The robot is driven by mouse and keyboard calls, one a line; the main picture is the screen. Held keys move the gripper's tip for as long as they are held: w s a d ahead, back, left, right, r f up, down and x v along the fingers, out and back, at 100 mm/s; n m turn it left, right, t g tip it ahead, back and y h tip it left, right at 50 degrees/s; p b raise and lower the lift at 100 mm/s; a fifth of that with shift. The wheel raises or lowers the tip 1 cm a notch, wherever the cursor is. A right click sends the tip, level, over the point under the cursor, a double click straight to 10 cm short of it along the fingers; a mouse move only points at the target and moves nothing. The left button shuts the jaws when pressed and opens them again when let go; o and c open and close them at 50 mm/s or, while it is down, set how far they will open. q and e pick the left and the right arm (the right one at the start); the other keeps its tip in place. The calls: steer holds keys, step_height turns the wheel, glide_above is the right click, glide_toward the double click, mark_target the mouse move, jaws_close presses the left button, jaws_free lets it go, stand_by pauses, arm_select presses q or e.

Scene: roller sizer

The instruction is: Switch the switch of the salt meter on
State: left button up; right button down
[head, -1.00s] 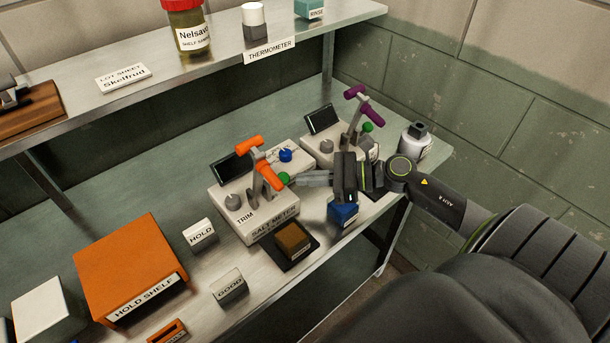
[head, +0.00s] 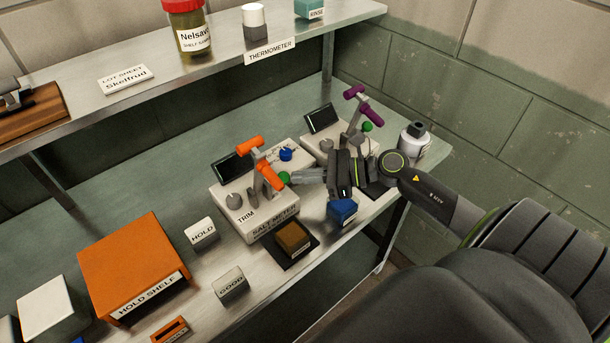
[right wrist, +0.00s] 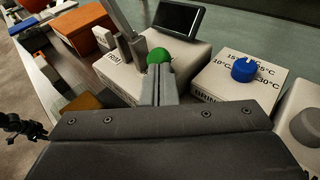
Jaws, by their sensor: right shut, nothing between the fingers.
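The salt meter (head: 238,222) is a pale box on the bench with a "SALT METER" label, a dark tilted screen and a grey "TRIM" knob. An orange-ended lever (head: 269,173) rises from its top. A green ball (head: 284,177) sits beside this lever; it also shows in the right wrist view (right wrist: 159,56). I cannot tell which way the switch is set. My right gripper (head: 297,177) is shut and empty, its fingertips right at the green ball; I cannot tell whether they touch. In the right wrist view its fingers (right wrist: 161,73) partly cover the ball. My left gripper is not in view.
A similar box with a purple lever (head: 364,105) stands behind to the right. A blue dial (head: 286,154) is close behind the salt meter. A blue block (head: 342,210) and a brown block (head: 293,238) sit in front. A white bottle (head: 414,142) stands at right.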

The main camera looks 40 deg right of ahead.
steer(key=shift+w+r+m+g+h+p, duration=0.45)
steer(key=shift+r+m+g+p, duration=0.2)
steer(key=shift+p, duration=0.4)
steer(key=shift+w+a+r+m+g+h+p, duration=0.1)
steer(key=shift+w+r+m+g+h+p, duration=0.1)
steer(key=shift+w+m+g+p, duration=0.3)
steer(key=shift+w+r+m+g+h+p, duration=0.15)
steer(key=shift+w+g, duration=0.15)
steer(key=shift+g, duration=0.35)
steer(key=shift+w+m+g, duration=0.4)
steer(key=shift+w+g, duration=0.05)
steer(key=shift+g, duration=0.15)
steer(key=shift+w+r+m+g+h+b, duration=0.15)
steer(key=shift+w+m+g+h+b, duration=0.2)
steer(key=shift+g+b, duration=0.2)
steer(key=shift+w+a+m+g+b, duration=0.1)
steer(key=shift+w+m+g+b, duration=0.15)
steer(key=shift+w+g+b, duration=0.4)
steer(key=shift+b, duration=0.5)
steer(key=shift+r, duration=0.2)
